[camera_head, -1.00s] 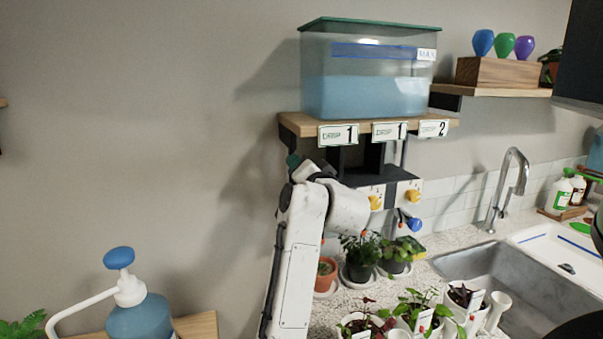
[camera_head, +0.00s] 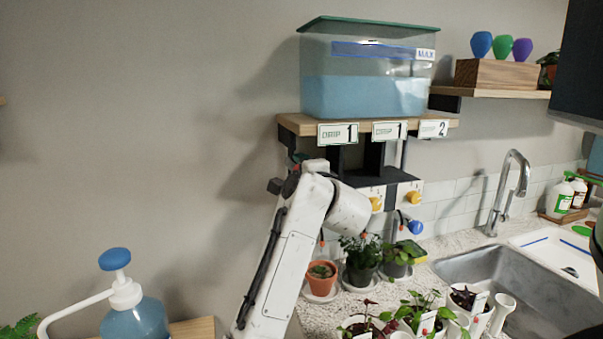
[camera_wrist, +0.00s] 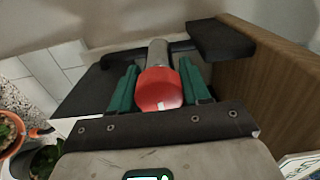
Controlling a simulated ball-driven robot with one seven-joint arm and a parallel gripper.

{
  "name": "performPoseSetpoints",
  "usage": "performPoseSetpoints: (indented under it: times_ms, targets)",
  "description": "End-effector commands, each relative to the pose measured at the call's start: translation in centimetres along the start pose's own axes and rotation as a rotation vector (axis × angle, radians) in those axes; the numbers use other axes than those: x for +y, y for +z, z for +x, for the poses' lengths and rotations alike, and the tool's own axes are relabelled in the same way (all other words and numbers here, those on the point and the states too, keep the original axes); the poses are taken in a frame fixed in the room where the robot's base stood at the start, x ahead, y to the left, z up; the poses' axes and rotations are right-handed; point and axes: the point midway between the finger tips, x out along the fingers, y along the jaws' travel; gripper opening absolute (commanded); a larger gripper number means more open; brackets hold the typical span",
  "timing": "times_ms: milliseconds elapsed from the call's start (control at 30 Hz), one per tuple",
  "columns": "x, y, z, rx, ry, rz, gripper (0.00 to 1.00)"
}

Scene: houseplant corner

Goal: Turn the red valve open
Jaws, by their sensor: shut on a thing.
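The red valve (camera_wrist: 158,90) shows in the wrist view as a rounded red knob on a grey pipe (camera_wrist: 157,54). My gripper (camera_wrist: 159,88) has its two green fingers on either side of the knob, shut on it. In the head view the red valve and my gripper are hidden behind my white arm, beneath the shelf.
A tank of blue liquid (camera_head: 365,97) stands on a wooden shelf (camera_head: 295,124) with drip labels. Yellow knobs (camera_head: 413,197) and a blue knob (camera_head: 416,227) sit below it. Potted plants (camera_head: 362,262) crowd the counter beside the sink (camera_head: 515,275). A pump bottle (camera_head: 135,320) is at lower left.

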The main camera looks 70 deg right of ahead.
Motion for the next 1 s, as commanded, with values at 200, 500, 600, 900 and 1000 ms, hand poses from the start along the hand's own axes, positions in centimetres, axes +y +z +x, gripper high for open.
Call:
performPoseSetpoints:
  times_ms: [200,500,600,900,1000]
  targets:
    - [0.08,-0.17,-0.03,0.004,0.001,0.030,0.16]
    - [0.11,-0.20,-0.03,0.005,0.002,0.031,0.16]
    - [0.12,-0.21,-0.03,0.005,0.002,0.031,0.48]
    - [0.08,-0.10,-0.02,0.002,0.001,0.030,0.67]
    - [0.07,-0.08,-0.02,0.002,0.001,0.030,0.67]
